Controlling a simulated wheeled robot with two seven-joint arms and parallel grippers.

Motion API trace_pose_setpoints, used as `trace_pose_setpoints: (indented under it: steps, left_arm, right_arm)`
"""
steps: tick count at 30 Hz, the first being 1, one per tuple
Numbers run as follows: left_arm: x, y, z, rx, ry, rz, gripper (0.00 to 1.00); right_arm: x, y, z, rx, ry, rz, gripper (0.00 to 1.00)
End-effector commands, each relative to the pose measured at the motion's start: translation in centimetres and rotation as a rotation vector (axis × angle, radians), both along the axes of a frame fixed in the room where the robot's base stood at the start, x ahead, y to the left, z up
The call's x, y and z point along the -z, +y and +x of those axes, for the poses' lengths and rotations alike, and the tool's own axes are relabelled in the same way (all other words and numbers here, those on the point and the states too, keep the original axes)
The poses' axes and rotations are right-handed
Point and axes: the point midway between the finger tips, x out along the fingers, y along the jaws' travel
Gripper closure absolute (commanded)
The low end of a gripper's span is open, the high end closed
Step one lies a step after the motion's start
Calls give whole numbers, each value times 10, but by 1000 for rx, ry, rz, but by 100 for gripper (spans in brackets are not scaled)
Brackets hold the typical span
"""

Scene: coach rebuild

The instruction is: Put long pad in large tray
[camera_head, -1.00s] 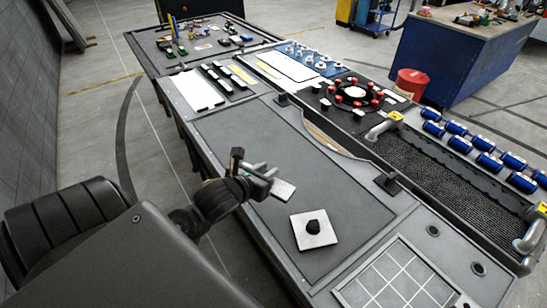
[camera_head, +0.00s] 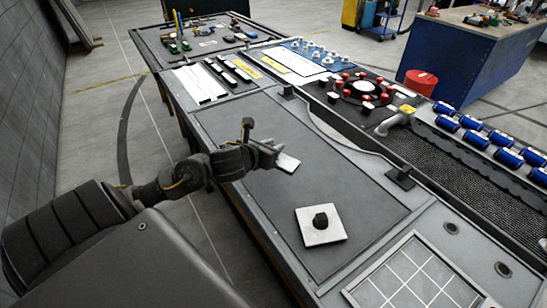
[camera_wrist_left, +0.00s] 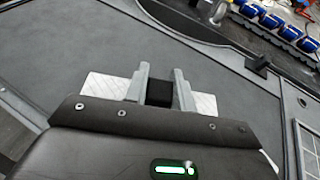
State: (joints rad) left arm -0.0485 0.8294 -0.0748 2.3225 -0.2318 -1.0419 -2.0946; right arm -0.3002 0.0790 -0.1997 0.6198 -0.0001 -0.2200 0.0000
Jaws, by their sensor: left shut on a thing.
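The long pad (camera_head: 288,163) is a pale, quilted-looking strip, partly hidden by the gripper in the head view. In the left wrist view it sticks out on both sides of the fingers (camera_wrist_left: 203,105), with a black block (camera_wrist_left: 158,93) between them. My left gripper (camera_head: 268,150) is shut on this block and holds the pad over the large dark grey recessed panel with a raised rim, which appears to be the large tray (camera_head: 290,200). I cannot tell whether the pad touches the surface. My right gripper is not in view.
A square pale pad (camera_head: 334,236) with a black knob lies on the nearer part of the panel. White and yellow strips (camera_head: 200,85) lie beyond its far end. A gridded panel (camera_head: 410,275) is at the near right.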

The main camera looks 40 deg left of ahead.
Motion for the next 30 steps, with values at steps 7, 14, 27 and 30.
trace_pose_setpoints:
  steps: [7,14,27,30]
  left_arm:
    - [36,16,23,-2,1,-2,98]
    - [44,20,29,1,1,0,98]
    - [81,23,32,0,0,1,98]
    - [81,23,33,1,-1,2,98]
  right_arm:
    - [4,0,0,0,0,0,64]
    - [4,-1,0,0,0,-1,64]
    - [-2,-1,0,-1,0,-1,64]
    - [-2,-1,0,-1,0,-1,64]
